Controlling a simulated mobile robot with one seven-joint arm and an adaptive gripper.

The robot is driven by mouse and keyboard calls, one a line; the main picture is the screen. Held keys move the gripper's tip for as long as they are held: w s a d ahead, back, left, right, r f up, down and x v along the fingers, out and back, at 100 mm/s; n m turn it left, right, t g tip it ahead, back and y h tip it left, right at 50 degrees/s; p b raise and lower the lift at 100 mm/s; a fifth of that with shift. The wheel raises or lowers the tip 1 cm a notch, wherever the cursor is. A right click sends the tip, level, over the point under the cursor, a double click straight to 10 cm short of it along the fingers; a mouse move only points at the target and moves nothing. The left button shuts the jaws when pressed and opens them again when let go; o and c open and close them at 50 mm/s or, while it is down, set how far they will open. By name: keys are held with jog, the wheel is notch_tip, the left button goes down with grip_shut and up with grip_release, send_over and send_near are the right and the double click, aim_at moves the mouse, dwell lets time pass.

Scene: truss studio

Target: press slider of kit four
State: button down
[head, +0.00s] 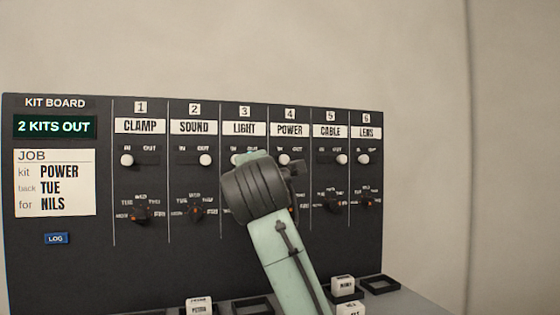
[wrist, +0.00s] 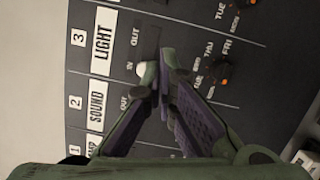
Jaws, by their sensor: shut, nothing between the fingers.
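The kit four slider, under the POWER label (head: 289,130), has a round white knob (head: 284,159) at the IN end of its slot. It is outside the wrist view. My gripper (wrist: 162,77) is shut and empty, with its tips close beside the white knob of the kit three LIGHT slider (wrist: 147,72). I cannot tell whether they touch. In the head view my arm hides the fingertips and part of the LIGHT column. The kit four dial is mostly hidden behind my arm.
The kit board (head: 75,270) shows "2 KITS OUT" (head: 55,126) and a job card (head: 54,183) reading POWER, TUE, NILS. The SOUND knob (head: 205,160) and CABLE knob (head: 342,159) sit at OUT. White blocks (head: 199,305) and dark trays (head: 380,285) lie below.

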aim_at(283, 159)
jog(key=shift+a, duration=0.1)
jog(key=w+d+r+p, duration=0.1)
jog(key=w+d+p, duration=0.2)
jog(key=w+p, duration=0.3)
jog(key=w, duration=0.5)
jog(key=shift+r, duration=0.2)
